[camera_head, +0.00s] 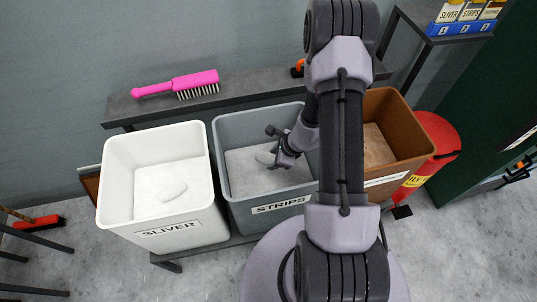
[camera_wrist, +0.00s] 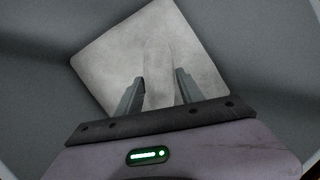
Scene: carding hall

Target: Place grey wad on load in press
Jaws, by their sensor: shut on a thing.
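A pale grey wad (camera_head: 264,158) is between the fingers of my gripper (camera_head: 275,155), inside the grey bin (camera_head: 232,125) labelled STRIPS. In the wrist view, the wad (camera_wrist: 158,65) is a long rounded lump, and the two dark fingers of my gripper (camera_wrist: 158,80) close on its sides. Behind it is the bin's pale, square-looking floor or fill (camera_wrist: 108,68). I cannot tell whether the wad still touches it. I cannot make out a press or its load in either view.
A white bin (camera_head: 150,218) labelled SLIVER holds a pale wad (camera_head: 173,190). A brown bin (camera_head: 395,110) and a red bin (camera_head: 435,150) stand to the right. A pink brush (camera_head: 180,84) lies on the shelf behind. A dark green cabinet-like body (camera_head: 480,110) stands at far right.

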